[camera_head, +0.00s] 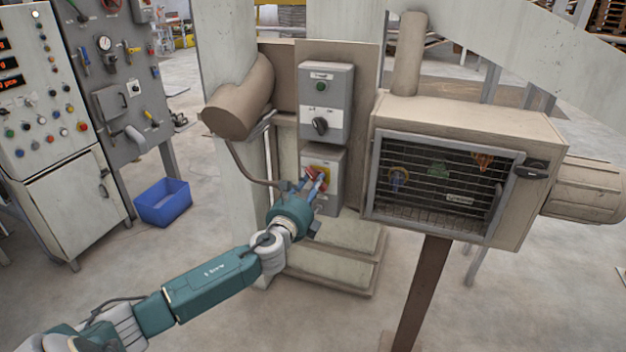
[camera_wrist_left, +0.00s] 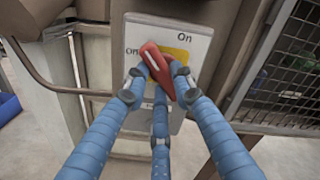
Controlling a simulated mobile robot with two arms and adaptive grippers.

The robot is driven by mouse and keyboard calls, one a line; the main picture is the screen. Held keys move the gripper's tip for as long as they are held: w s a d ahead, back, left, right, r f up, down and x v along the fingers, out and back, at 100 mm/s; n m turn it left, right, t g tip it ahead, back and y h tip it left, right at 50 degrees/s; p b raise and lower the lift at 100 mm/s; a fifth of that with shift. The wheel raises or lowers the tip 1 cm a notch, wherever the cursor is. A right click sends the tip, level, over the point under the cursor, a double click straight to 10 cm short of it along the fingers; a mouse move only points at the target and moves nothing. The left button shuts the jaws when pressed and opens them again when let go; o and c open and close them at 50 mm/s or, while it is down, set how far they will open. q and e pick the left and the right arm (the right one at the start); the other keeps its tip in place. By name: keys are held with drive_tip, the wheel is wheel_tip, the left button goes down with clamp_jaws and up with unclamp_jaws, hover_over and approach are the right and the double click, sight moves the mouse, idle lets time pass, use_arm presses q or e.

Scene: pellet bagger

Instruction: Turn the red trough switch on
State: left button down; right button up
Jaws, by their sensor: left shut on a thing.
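The red trough switch (camera_head: 312,172) is a red rotary handle on a yellow plate, on the lower grey box (camera_head: 334,172) of the post. The "On" label is at the upper right of the white panel (camera_wrist_left: 196,45). My left gripper (camera_head: 310,184), with blue fingers, is shut on the handle; its fingers (camera_wrist_left: 158,85) sit around it and hide part of it. My right gripper is in neither view.
Above is another grey box (camera_head: 326,100) with a green button and black knob. A mesh-fronted beige housing (camera_head: 470,120) stands close on the right. A brown pipe (camera_head: 240,100) and bent conduit are on the left. A blue bin (camera_head: 163,203) is on the floor.

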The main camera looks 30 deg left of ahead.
use_arm(q)
drive_tip(key=m+p, duration=0.2)
drive_tip(key=m, duration=0.1)
drive_tip(key=m+p, duration=0.1)
drive_tip(key=m, duration=0.1)
drive_tip(key=shift+a+r, duration=0.15)
drive_tip(key=shift+r, duration=0.15)
drive_tip(key=shift+r+m+p, duration=0.1)
drive_tip(key=shift+m+p, duration=0.55)
drive_tip(key=shift+m, duration=0.75)
drive_tip(key=shift+a+r, duration=0.1)
drive_tip(key=shift+r, duration=0.05)
drive_tip(key=c, duration=1.7)
unclamp_jaws()
drive_tip(key=shift+w, duration=0.1)
drive_tip(key=shift+c, duration=0.2)
drive_tip(key=o, duration=0.3)
drive_tip(key=shift+f, duration=0.2)
